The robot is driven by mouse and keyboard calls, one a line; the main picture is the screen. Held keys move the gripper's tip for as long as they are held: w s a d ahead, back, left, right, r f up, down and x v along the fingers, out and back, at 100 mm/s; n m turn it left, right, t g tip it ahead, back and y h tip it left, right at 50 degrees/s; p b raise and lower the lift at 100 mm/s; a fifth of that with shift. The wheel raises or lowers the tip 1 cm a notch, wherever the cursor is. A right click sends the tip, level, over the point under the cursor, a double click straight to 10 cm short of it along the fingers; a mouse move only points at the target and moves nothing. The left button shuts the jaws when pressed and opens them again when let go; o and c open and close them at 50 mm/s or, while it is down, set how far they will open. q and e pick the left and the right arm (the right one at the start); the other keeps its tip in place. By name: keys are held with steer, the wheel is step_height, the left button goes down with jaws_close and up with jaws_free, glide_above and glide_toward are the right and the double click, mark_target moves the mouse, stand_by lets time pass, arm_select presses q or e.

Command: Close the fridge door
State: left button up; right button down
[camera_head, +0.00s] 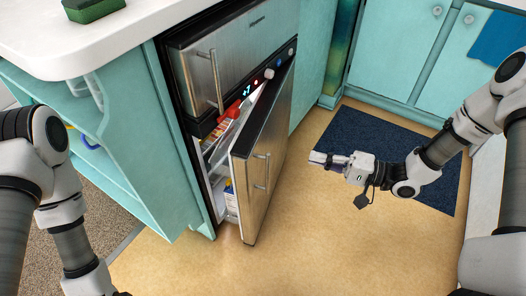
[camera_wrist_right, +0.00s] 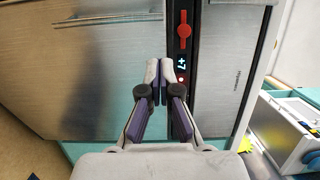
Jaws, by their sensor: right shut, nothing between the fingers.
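The fridge (camera_head: 245,50) is a steel unit built into the teal cabinets. Its lower door (camera_head: 275,140) stands ajar, swung out toward the right, with shelves and food packages (camera_head: 228,190) showing in the gap. My right gripper (camera_head: 318,158) is to the right of the door's outer face, apart from it in the head view, with its fingers together and empty. In the right wrist view, the shut fingertips (camera_wrist_right: 160,72) show in front of the steel door (camera_wrist_right: 85,80) and the "+7" display (camera_wrist_right: 181,63). My left arm is at the left; its gripper is outside the picture.
A dark blue mat (camera_head: 365,130) lies on the floor under my right arm. Teal cabinets (camera_head: 400,45) stand at the back. The tan floor (camera_head: 310,240) right of the door is clear.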

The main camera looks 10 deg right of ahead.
mark_target(257, 144)
steer(key=b+x, duration=0.5)
steer(key=x, duration=0.7)
steer(key=shift+w+a+f, duration=0.15)
steer(key=shift+w+a, duration=0.05)
steer(key=shift+a, duration=0.1)
steer(key=shift+w+a, duration=0.15)
steer(key=p+x, duration=0.2)
steer(key=x, duration=0.8)
steer(key=shift+w+a+r, duration=0.15)
steer(key=shift+w+r, duration=0.2)
steer(key=shift+w, duration=0.05)
steer(key=shift+r, duration=0.1)
